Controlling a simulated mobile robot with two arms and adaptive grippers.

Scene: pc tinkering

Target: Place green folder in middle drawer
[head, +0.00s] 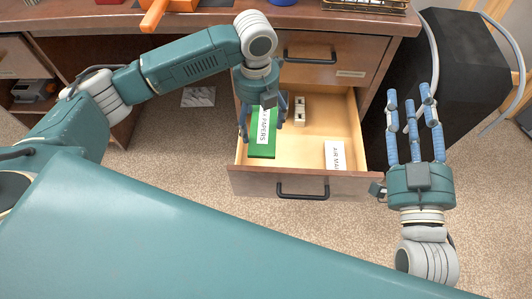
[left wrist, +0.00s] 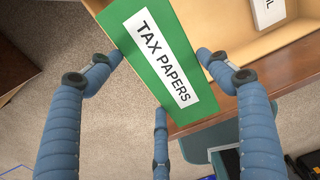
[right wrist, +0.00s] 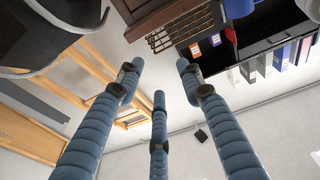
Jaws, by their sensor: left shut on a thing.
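The green folder (head: 262,148), with a white "TAX PAPERS" label, is at the left side of the open middle drawer (head: 305,155) in the head view. It also fills the middle of the left wrist view (left wrist: 170,72). My left gripper (head: 263,125) is shut on the folder from above, its fingers on both sides of it. I cannot tell whether the folder touches the drawer floor. My right gripper (head: 412,105) is open and empty, to the right of the drawer. In the right wrist view its fingers (right wrist: 158,90) are spread with nothing between them.
The drawer also holds a white "AIR MAIL" item (head: 334,154) at the front right and a small pale block (head: 300,110) at the back. A closed drawer (head: 310,60) is above. A black cabinet (head: 455,75) stands to the right. An orange object (head: 155,14) lies on the desk.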

